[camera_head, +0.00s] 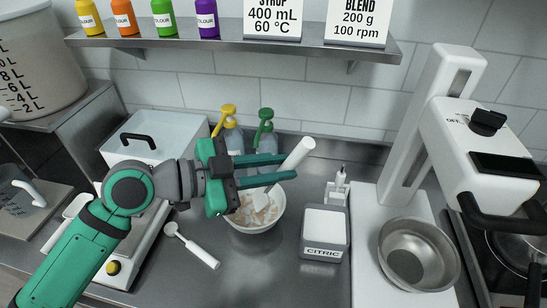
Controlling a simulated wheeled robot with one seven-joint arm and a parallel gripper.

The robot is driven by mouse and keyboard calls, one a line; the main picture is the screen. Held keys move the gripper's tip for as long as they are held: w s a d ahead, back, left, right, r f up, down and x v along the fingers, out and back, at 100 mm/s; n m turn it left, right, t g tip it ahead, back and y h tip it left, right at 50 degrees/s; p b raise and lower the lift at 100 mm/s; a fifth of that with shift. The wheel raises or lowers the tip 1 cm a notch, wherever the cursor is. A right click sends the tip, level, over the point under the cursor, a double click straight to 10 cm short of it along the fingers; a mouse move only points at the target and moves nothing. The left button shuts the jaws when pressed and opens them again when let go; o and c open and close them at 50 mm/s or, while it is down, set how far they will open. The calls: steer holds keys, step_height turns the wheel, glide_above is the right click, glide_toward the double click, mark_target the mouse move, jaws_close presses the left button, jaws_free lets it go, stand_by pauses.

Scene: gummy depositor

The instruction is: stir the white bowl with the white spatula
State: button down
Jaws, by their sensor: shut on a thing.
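The white bowl (257,229) stands on the steel counter near the middle of the view and holds a whitish mix with orange-brown patches. My green gripper (284,167) reaches in from the left, above the bowl. It is shut on the white spatula (298,154), whose thick handle slants up to the right past the fingers. The spatula's lower end goes down into the bowl and meets the mix; its tip is hidden in it. The gripper's fingers cover part of the handle and the bowl's far side.
A white spoon-like tool (196,248) lies left of the bowl. The CITRIC container (325,232) stands close to its right. Behind are bottles with a yellow top (228,111) and a green top (265,115). A mixer with a metal bowl (397,284) stands at right. The front counter is clear.

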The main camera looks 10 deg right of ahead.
steer(key=shift+a+f, duration=0.2)
steer(key=shift+f, duration=0.15)
steer(key=shift+w+a+f, duration=0.25)
steer(key=shift+w+f, duration=0.2)
steer(key=shift+f, duration=0.65)
steer(key=shift+w+a+f, duration=0.25)
steer(key=shift+w+f, duration=0.15)
steer(key=shift+f, duration=0.7)
steer(key=shift+w+a+f, duration=0.25)
steer(key=shift+w+f, duration=0.2)
steer(key=shift+f, duration=0.65)
steer(key=shift+s+d+f, duration=0.1)
steer(key=shift+s+d, duration=0.05)
steer(key=shift+s, duration=0.1)
